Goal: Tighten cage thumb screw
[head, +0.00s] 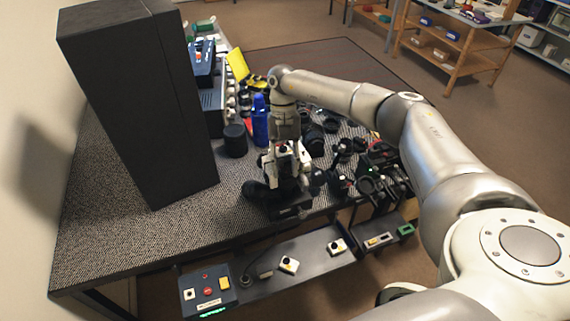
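My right gripper (284,172) points down at the front edge of the speckled table (150,235), over a small dark device on a black base (288,207). Its fingers reach around or in front of the device's upper part. The fingertips blend with the device, so I cannot tell whether they are open or shut, or whether they touch it. The cage and its thumb screw are too small or too hidden to make out. My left gripper is not in view.
A tall black cabinet (145,110) fills the table's left side. A dark cylinder (235,140) and a blue bottle (260,122) stand behind the device. Several dark lens parts (367,184) crowd its right. A control box (208,290) sits on the lower shelf. The front left tabletop is clear.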

